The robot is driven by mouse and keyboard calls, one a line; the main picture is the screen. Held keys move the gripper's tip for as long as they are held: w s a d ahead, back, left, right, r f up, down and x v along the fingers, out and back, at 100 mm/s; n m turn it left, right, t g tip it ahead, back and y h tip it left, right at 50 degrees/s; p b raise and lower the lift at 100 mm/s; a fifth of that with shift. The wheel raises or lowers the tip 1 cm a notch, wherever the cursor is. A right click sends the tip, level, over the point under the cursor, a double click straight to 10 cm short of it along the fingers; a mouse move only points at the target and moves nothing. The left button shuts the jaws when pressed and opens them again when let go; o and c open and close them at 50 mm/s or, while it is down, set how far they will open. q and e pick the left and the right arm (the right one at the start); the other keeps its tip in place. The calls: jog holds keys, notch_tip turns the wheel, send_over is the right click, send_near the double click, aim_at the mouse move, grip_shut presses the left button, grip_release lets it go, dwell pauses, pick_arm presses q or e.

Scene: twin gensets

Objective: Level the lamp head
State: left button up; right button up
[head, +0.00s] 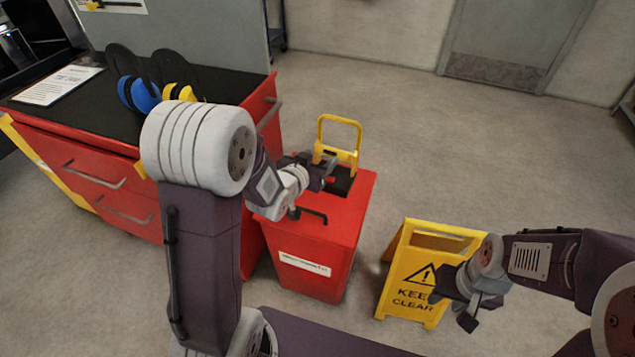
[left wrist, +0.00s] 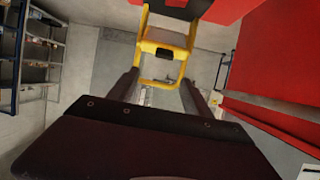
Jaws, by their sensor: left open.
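A yellow frame (head: 357,136), which looks like the lamp's, stands on a black patch on top of a red cabinet (head: 345,225). The lamp head's tilt cannot be told clearly. My left gripper (head: 309,190) is open and is just in front of the frame, above the cabinet top. In the left wrist view the yellow frame (left wrist: 163,49) shows beyond and between my two dark fingers (left wrist: 160,92), with no clear contact. My right gripper (head: 455,305) is in front of the yellow sign, its fingers apart and empty.
A yellow "KEEP CLEAR" sign (head: 405,275) stands on the floor right of the cabinet. A red drawer bench (head: 130,180) with a black top is at the left, with blue (head: 138,95) and yellow ear defenders (head: 180,92). The floor behind the cabinet is clear.

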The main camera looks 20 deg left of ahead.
aim_at(329, 152)
pick_arm(q)
jog(key=shift+w+a+f, duration=0.1)
jog(key=shift+a+f, duration=0.05)
jog(key=shift+f, duration=0.3)
jog(key=shift+w+a+f, duration=0.1)
jog(key=shift+a+f, duration=0.05)
jog(key=shift+f, duration=0.25)
pick_arm(e)
jog(key=shift+w+f, duration=0.1)
jog(key=shift+f, duration=0.5)
pick_arm(q)
jog(key=b+x, duration=0.2)
jog(key=x, duration=0.6)
jog(key=shift+w+d+f, duration=0.1)
jog(key=shift+w+f, duration=0.1)
jog(key=shift+w, duration=0.15)
pick_arm(e)
jog(key=shift+f, duration=0.95)
pick_arm(q)
jog(key=shift+c, duration=0.4)
grip_shut()
jog(key=shift+r, duration=0.1)
